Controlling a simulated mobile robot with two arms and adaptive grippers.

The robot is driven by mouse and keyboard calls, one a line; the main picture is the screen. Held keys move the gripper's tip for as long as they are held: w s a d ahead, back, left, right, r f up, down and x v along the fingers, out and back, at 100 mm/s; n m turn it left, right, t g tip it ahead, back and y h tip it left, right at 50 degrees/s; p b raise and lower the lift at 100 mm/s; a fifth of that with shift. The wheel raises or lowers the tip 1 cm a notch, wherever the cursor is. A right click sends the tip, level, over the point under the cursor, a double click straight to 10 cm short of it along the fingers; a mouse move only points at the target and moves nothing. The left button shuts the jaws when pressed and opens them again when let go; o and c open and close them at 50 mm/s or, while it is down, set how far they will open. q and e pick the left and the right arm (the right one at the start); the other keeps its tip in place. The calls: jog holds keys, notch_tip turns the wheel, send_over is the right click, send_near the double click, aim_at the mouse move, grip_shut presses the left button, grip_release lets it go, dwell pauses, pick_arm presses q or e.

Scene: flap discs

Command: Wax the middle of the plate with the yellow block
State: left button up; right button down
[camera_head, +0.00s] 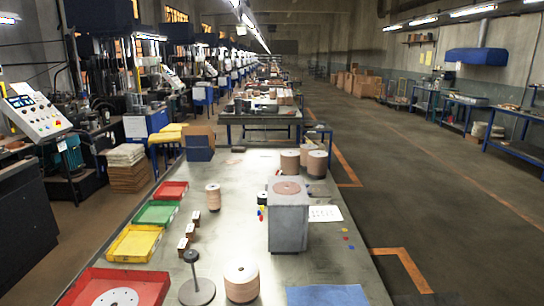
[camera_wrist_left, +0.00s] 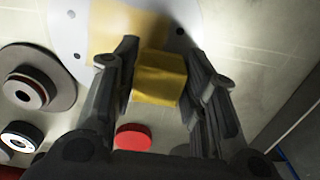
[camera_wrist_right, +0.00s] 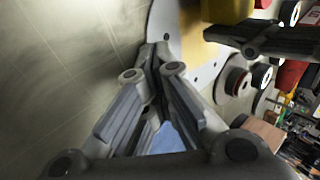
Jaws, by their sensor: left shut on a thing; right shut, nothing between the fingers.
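My left gripper (camera_wrist_left: 161,62) is shut on the yellow block (camera_wrist_left: 160,80) in the left wrist view. Behind the block lies the white plate (camera_wrist_left: 68,32), with dark holes near its rim and a tan-yellow middle (camera_wrist_left: 112,22). I cannot tell whether the block touches the plate. In the right wrist view, my right gripper (camera_wrist_right: 156,50) is shut and empty beside the plate's edge (camera_wrist_right: 163,27). The yellow block (camera_wrist_right: 226,10) and a left finger also show there, over the plate's tan middle (camera_wrist_right: 192,45). Neither gripper shows in the head view.
In the head view, a grey box (camera_head: 288,228) stands on the table. Red, green and yellow trays (camera_head: 130,243) line its left side. Disc stacks (camera_head: 241,281) and a grey post on a round base (camera_head: 197,291) stand near the front. A red disc (camera_wrist_left: 133,137) lies near my left gripper.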

pick_arm(q)
jog(key=shift+w+d+r, duration=0.1)
jog(key=shift+w+d, duration=0.1)
jog(key=shift+w, duration=0.75)
jog(key=shift+w+d, duration=0.2)
jog(key=shift+w, duration=0.7)
